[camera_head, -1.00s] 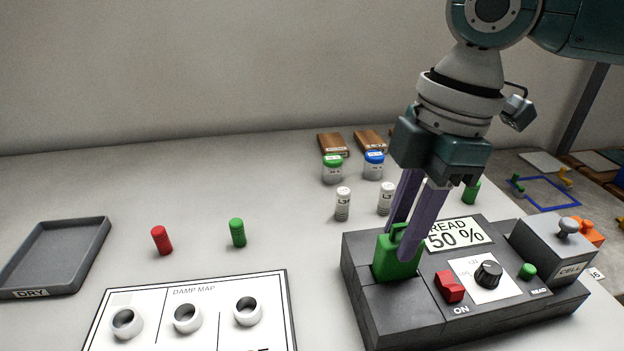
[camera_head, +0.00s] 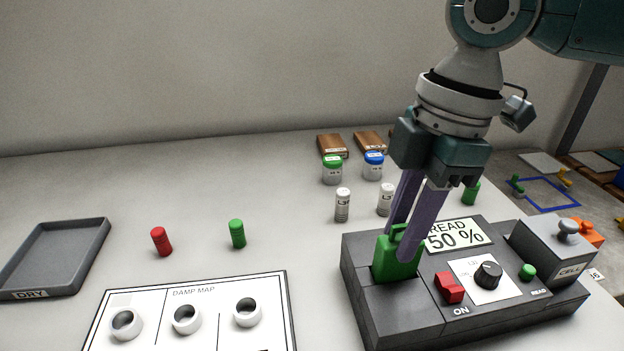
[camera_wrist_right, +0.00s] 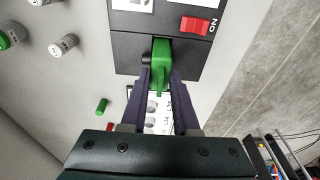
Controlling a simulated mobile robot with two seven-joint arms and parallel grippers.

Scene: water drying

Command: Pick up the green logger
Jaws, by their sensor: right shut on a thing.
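The green logger (camera_head: 396,262) is a green block with a handle on top, standing in the left part of the dark grey reader (camera_head: 400,311). My right gripper (camera_head: 398,243) comes down from above, its two purple fingers shut on the logger's handle. In the right wrist view the green logger (camera_wrist_right: 161,62) shows between the fingertips of my right gripper (camera_wrist_right: 160,82), at the reader's edge. The logger's lower part is hidden in the reader. My left gripper is not in view.
The reader has a "50 %" display (camera_head: 457,235), a red switch (camera_head: 449,288) and a black knob (camera_head: 488,274). A red cylinder (camera_head: 161,241), a green cylinder (camera_head: 237,233), a DRY tray (camera_head: 98,240) and a damp map board (camera_head: 216,336) lie left. White vials (camera_head: 342,205) stand behind.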

